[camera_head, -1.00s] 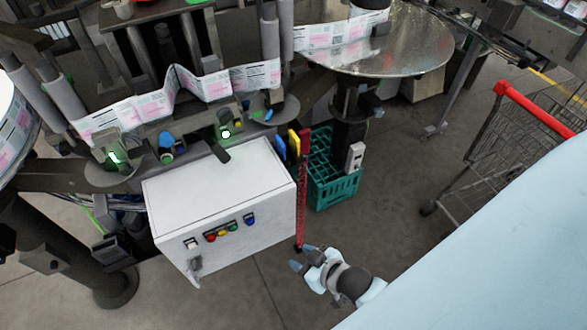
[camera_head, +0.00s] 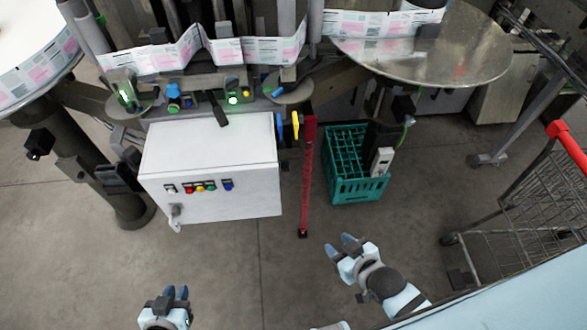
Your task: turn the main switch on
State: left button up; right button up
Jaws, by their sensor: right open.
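The white control cabinet (camera_head: 215,160) stands in front of the labeller. Its front face carries a row of small coloured buttons (camera_head: 200,188) and, at the lower left corner, a grey handle-like switch (camera_head: 175,214). Which of these is the main switch is not marked legibly. My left gripper (camera_head: 176,292) is at the bottom edge, below and in front of the cabinet, apart from it; its blue fingertips are close together and their gap is unclear. My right gripper (camera_head: 341,245) is open and empty over the floor, right of the cabinet.
A red post (camera_head: 306,185) stands just right of the cabinet. A green crate (camera_head: 355,188) is on the floor beyond it. A cart with a red handle (camera_head: 567,145) is at the right. The floor in front of the cabinet is clear.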

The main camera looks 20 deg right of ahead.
aim_at(284, 164)
jog(key=k+l, duration=0.1)
jog(key=l, duration=0.2)
jog(key=k+l+u, duration=0.1)
jog(key=l, duration=0.25)
jog(key=k+l, duration=0.15)
jog(key=l, duration=0.15)
jog(key=i+l+u, duration=0.25)
jog(key=i+l, duration=0.15)
jog(key=i+l+u, duration=0.3)
jog(key=i+l, duration=0.25)
